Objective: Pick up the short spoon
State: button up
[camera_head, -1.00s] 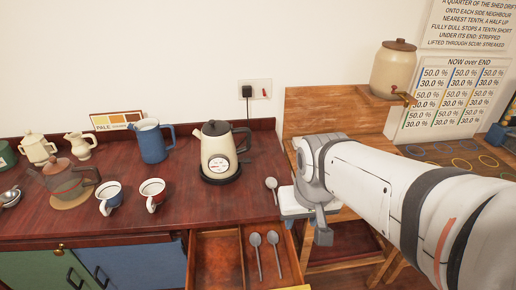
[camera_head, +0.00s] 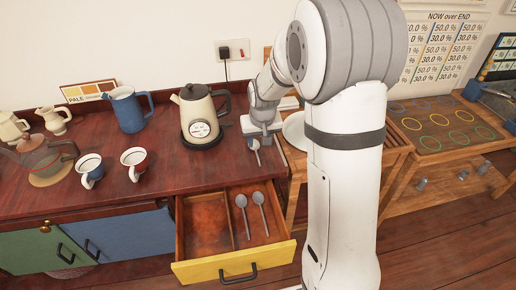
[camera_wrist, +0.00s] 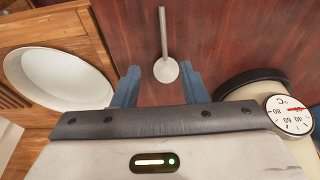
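A small grey spoon (camera_head: 256,155) lies on the dark red counter, just right of the kettle. In the wrist view the spoon (camera_wrist: 165,68) has its bowl towards me and its handle pointing away. My gripper (camera_head: 256,139) is at the back of the counter, over or close to the spoon's bowl. In the wrist view its blue fingers (camera_wrist: 162,84) are apart, with the bowl between their tips and a gap on each side. Two more spoons, one on the left (camera_head: 242,210) and one on the right (camera_head: 262,207), lie in the open drawer.
A cream kettle with a dial (camera_head: 198,115) stands close left of my gripper. A white dish (camera_head: 296,130) is on the wooden stand to the right. The yellow-fronted drawer (camera_head: 235,265) sticks out. Two cups (camera_head: 134,163) and a blue jug (camera_head: 129,112) stand further left.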

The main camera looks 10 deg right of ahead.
aim_at(256, 151)
jog(key=x, duration=0.5)
jog(key=shift+s+a+p, duration=0.1)
jog(key=shift+a+p, duration=0.2)
jog(key=shift+p, duration=0.05)
jog(key=shift+c, duration=0.2)
grip_shut()
